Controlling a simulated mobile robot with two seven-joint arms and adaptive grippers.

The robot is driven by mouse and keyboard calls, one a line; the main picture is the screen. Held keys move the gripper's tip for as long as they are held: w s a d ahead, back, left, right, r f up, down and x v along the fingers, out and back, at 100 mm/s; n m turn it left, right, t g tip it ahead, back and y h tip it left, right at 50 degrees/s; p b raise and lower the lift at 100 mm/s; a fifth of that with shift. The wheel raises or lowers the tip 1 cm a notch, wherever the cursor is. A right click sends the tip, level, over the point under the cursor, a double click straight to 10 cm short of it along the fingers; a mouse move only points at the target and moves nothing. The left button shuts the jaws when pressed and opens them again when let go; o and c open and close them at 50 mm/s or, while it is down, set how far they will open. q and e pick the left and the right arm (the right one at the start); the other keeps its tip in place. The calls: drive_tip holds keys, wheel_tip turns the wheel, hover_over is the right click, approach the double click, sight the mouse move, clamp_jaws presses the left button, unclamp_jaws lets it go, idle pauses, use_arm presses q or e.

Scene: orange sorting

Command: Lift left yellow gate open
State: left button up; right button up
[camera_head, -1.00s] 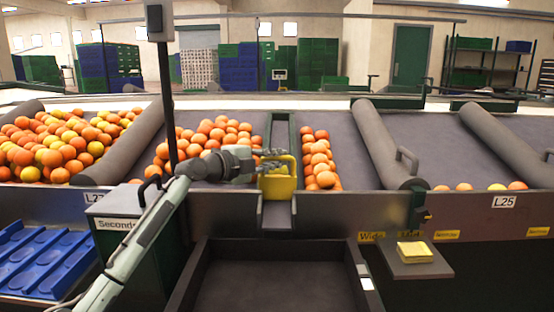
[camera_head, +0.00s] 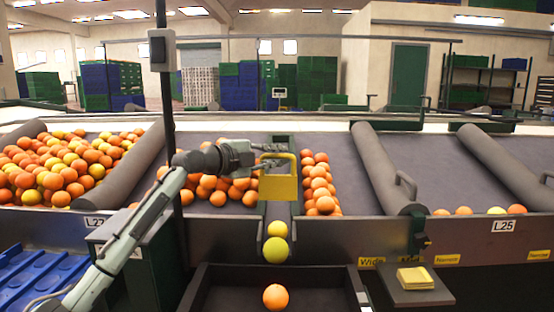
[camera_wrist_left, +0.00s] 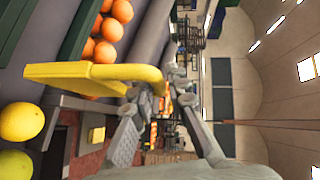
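The left yellow gate (camera_head: 278,188) is raised above the mouth of its narrow chute (camera_head: 265,219). My left gripper (camera_head: 274,156) has its fingers around the gate's top handle, and the gate hangs from it. In the left wrist view the gate (camera_wrist_left: 75,72) runs to the left, with its handle between the fingertips (camera_wrist_left: 152,90). Two yellowish fruits (camera_head: 276,248) are in the chute below the gate. An orange (camera_head: 275,297) lies in the dark bin (camera_head: 220,290) below. My right gripper is not in view.
Oranges (camera_head: 320,185) lie on the belt right of the gate, and more (camera_head: 215,192) lie left of it. A grey roller bar (camera_head: 385,170) stands farther right. A small shelf with yellow cards (camera_head: 415,279) juts out at the right.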

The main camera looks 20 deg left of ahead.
use_arm(q)
drive_tip(key=o, duration=0.3)
drive_tip(key=shift+r, duration=0.4)
drive_tip(key=shift+o, duration=0.2)
drive_tip(key=shift+f, duration=0.15)
drive_tip(key=shift+s+a, duration=0.15)
drive_tip(key=shift+s, duration=0.05)
drive_tip(key=v, duration=1.1)
drive_tip(key=shift+s+a, duration=0.2)
